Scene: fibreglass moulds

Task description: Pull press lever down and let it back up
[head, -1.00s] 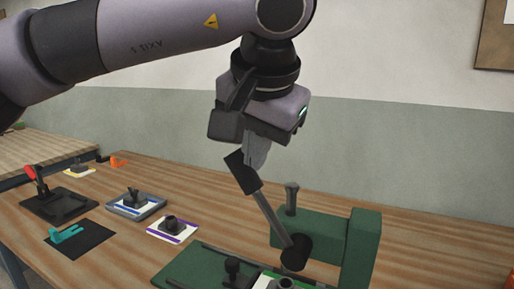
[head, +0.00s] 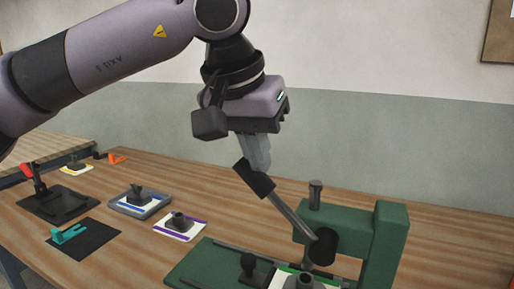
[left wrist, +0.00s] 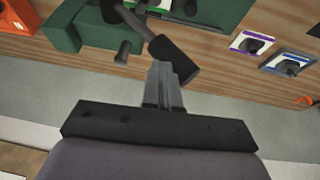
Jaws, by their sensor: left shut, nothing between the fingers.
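The green press (head: 384,240) stands on the bench at the right of the head view. Its lever (head: 289,213) runs from a black hub (head: 322,246) up and left to a black grip (head: 255,178), tilted. The lever also shows in the left wrist view, with its black grip (left wrist: 173,62) at the fingertips. My left gripper (head: 259,168) is shut with nothing between its fingers. Its tips are at the upper side of the grip and seem to touch it from above. My right gripper is in neither view.
On the bench to the left lie a grey tray (head: 119,206), a purple-edged white card (head: 190,235) with a dark part, a black mat (head: 98,250) with a teal piece, and a red-handled clamp (head: 30,176). The wood behind the press is clear.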

